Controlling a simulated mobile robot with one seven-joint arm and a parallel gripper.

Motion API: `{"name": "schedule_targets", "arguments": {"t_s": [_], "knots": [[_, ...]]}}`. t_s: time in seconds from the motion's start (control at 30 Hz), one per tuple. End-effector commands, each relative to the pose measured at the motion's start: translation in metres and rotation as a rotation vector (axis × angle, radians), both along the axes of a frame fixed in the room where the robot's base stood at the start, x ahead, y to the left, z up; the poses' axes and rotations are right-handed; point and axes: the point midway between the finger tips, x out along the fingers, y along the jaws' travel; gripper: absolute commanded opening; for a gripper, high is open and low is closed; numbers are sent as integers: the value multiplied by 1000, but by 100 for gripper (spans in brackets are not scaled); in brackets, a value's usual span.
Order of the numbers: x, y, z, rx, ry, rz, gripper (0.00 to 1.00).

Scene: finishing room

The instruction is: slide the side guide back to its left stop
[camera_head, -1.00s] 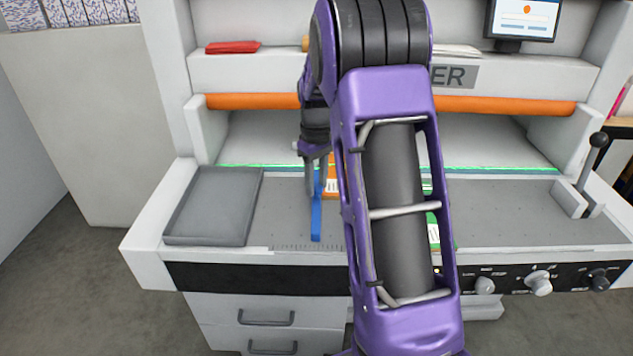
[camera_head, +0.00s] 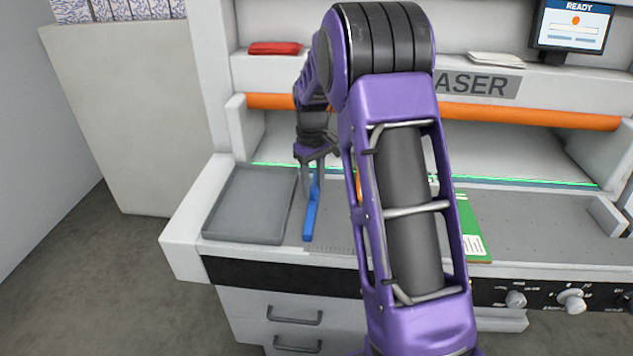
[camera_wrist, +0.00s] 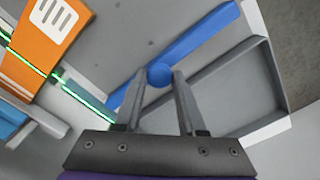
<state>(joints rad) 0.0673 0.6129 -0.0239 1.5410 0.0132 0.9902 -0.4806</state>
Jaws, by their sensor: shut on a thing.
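The side guide is a blue bar (camera_head: 311,215) lying on the grey machine bed, close to the right edge of the grey tray. In the wrist view the blue bar (camera_wrist: 198,36) runs diagonally, with a round blue knob (camera_wrist: 160,74) on it. My gripper (camera_head: 313,190) is over the bar, and in the wrist view its two fingers (camera_wrist: 162,80) are closed on the knob from both sides. The left stop cannot be made out. My arm hides part of the bed right of the guide.
The grey tray (camera_head: 250,205) lies left of the guide, with a narrow gap between them. A green packet (camera_head: 470,235) lies right of my arm. An orange packet (camera_wrist: 45,45) shows in the wrist view. A green light line crosses the bed behind, below the orange roller (camera_head: 540,116).

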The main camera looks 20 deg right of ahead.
Motion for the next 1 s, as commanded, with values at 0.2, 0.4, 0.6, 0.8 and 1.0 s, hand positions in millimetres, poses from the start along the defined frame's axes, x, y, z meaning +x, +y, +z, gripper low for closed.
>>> {"name": "schedule_targets", "arguments": {"t_s": [0.2, 0.4, 0.6, 0.8, 1.0], "knots": [[2, 4, 1, 4, -5, 3, 0], [2, 5, 1, 6, -7, 4, 0], [2, 6, 0, 7, -8, 6, 55], [1, 4, 0, 5, -4, 4, 69], [1, 3, 2, 4, -4, 3, 69]]}}
